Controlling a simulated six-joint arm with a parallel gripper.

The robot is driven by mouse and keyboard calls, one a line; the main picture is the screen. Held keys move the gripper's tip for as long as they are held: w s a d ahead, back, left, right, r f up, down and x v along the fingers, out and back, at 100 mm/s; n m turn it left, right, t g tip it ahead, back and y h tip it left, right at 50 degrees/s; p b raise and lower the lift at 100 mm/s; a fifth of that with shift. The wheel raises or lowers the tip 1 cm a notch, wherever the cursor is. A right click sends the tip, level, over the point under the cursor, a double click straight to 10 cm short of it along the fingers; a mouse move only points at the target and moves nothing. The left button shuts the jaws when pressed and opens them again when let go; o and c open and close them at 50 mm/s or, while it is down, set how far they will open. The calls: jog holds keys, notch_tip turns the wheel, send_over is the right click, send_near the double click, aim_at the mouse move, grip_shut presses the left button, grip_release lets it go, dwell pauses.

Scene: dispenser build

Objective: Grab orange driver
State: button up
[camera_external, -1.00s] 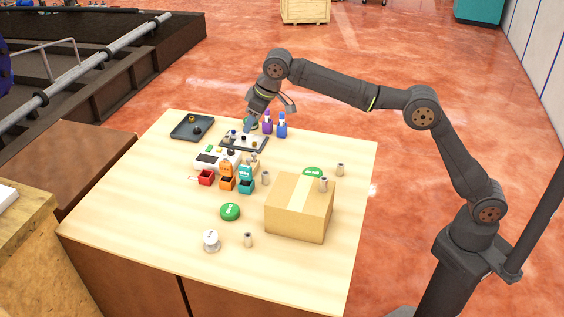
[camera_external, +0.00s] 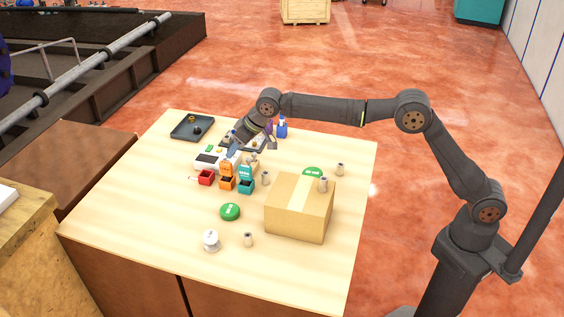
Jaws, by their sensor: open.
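An orange item (camera_external: 227,169) stands at the middle of the table, between a red one and a teal one. It has an upright orange back and a dark opening low in front. I cannot make out a separate orange driver at this size. My gripper (camera_external: 235,151) is open and points down and to the left, just above and behind the orange item, over the white device (camera_external: 204,160). No object shows between its fingers, though they are small and partly blend with the things behind.
A red bin (camera_external: 205,178) and a teal bin (camera_external: 246,184) flank the orange item. A cardboard box (camera_external: 299,212) stands to the right. A blue bottle (camera_external: 282,129) and a dark tray (camera_external: 191,127) are at the back. The table's front left is clear.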

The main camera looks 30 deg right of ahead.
aim_at(225, 163)
jog(key=shift+x, duration=4.3)
grip_shut()
